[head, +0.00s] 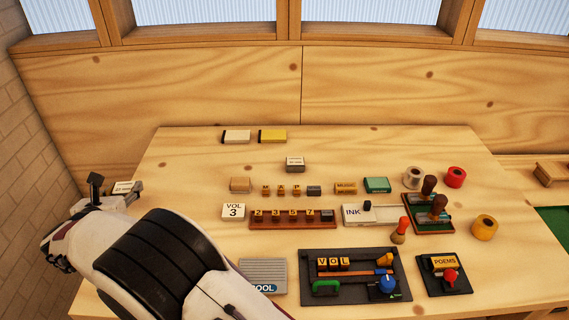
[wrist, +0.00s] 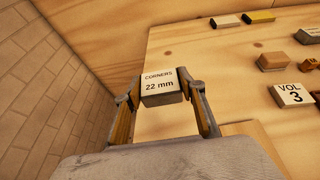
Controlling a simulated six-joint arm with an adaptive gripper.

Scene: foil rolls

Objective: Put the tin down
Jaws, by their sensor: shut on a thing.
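A small pale grey tin with a white label reading "CORNERS 22 mm" (wrist: 160,84) is between the two fingers of my gripper (wrist: 161,98) in the wrist view. The fingers are shut on its left and right sides, and the label faces up. In the head view my gripper (head: 114,194) is at the far left, by the table's left edge, and the tin (head: 125,187) shows just beyond it, partly hidden.
The wooden table (head: 190,165) is bare around its back left part. A "VOL 3" block (head: 233,211) and a rack of number blocks (head: 292,220) stand to the right. A grey "COOL" block (head: 264,274) is near my arm. A brick wall (head: 40,150) rises at left.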

